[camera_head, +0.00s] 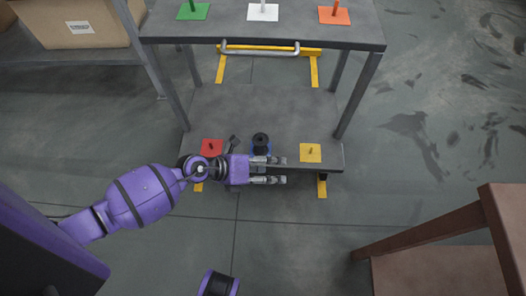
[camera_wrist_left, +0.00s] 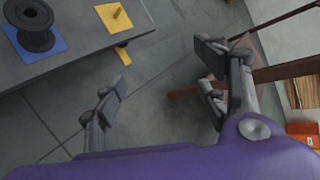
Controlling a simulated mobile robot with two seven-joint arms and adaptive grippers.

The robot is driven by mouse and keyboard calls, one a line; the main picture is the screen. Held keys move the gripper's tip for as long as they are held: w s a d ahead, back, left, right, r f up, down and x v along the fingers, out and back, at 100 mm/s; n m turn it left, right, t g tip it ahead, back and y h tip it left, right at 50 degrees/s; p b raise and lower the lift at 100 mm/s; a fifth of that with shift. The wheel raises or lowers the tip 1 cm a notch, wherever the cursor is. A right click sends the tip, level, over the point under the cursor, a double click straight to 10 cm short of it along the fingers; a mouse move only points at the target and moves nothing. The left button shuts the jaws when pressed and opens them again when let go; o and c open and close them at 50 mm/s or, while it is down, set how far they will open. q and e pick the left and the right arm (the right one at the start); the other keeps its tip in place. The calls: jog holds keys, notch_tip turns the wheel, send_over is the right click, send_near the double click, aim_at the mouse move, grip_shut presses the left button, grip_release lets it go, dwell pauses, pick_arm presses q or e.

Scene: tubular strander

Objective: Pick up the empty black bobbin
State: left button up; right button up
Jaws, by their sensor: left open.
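The black bobbin (camera_head: 260,139) stands upright on a blue square on the lower shelf of a cart, near its front edge. Its core looks bare of wire. In the left wrist view the bobbin (camera_wrist_left: 30,25) sits at the upper left, outside the space between my fingers. My left gripper (camera_head: 277,171) is open and empty, in front of the bobbin at the shelf's front edge in the head view. My right gripper is not seen.
The lower shelf (camera_head: 230,108) also bears a red square (camera_head: 212,147) and a yellow square (camera_head: 310,153), each with a peg. The cart's upper shelf (camera_head: 290,34) overhangs the back. A brown wooden table (camera_head: 500,220) stands at right; a cardboard box (camera_head: 80,22) at upper left.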

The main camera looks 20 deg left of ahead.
pick_arm(q)
jog(key=w+a+f+m+g+y+b, duration=0.1)
jog(key=w+a+f+m+y+b, duration=0.25)
jog(key=w+a+f+m, duration=0.35)
jog(key=y+b, duration=0.2)
jog(key=b, duration=0.2)
send_near(261, 139)
notch_tip(261, 139, down, 3)
jog(key=b+x, duration=0.2)
jog(key=x, duration=0.1)
jog(key=b+x, duration=0.1)
jog(key=x, duration=0.1)
jog(key=shift+w+d+r, duration=0.15)
jog(key=shift+w+d, duration=0.25)
jog(key=shift+w, duration=0.05)
jog(key=shift+w+d+f+b, duration=0.15)
jog(key=shift+w+f+b, duration=0.05)
jog(key=shift+f+b, duration=0.1)
jog(key=shift+r, duration=0.15)
jog(key=shift+c, duration=0.4)
jog(key=c, duration=1.1)
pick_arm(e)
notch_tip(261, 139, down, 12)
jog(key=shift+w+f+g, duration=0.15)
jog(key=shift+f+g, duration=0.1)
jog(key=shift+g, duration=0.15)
